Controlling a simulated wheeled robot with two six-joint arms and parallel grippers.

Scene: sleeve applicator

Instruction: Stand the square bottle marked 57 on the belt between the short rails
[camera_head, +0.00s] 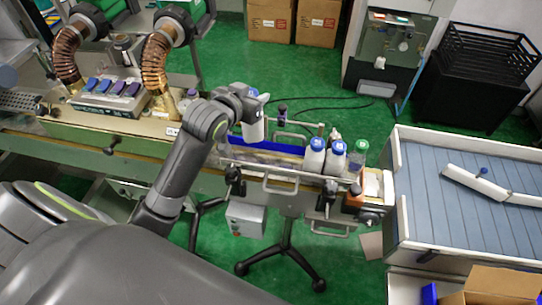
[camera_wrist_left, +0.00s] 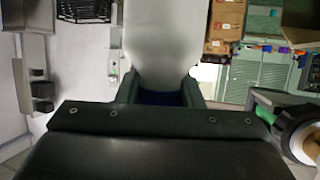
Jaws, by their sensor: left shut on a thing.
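My left gripper (camera_head: 250,98) is shut on a white bottle (camera_head: 254,131) with a blue cap and holds it upright over the belt line. I cannot read a number on it or tell whether its base touches the belt. In the left wrist view the pale bottle body (camera_wrist_left: 164,45) stands between the two fingers, with blue at the cap end. The belt (camera_head: 262,157) runs between metal rails (camera_head: 278,172), partly behind my left arm. My right gripper is not in view.
White bottles with blue caps (camera_head: 315,158) and a green-capped bottle (camera_head: 359,158) stand at the belt's right end. A blue-grey slatted table (camera_head: 440,215) lies to the right. A machine with brown hoses (camera_head: 157,62) stands at the left.

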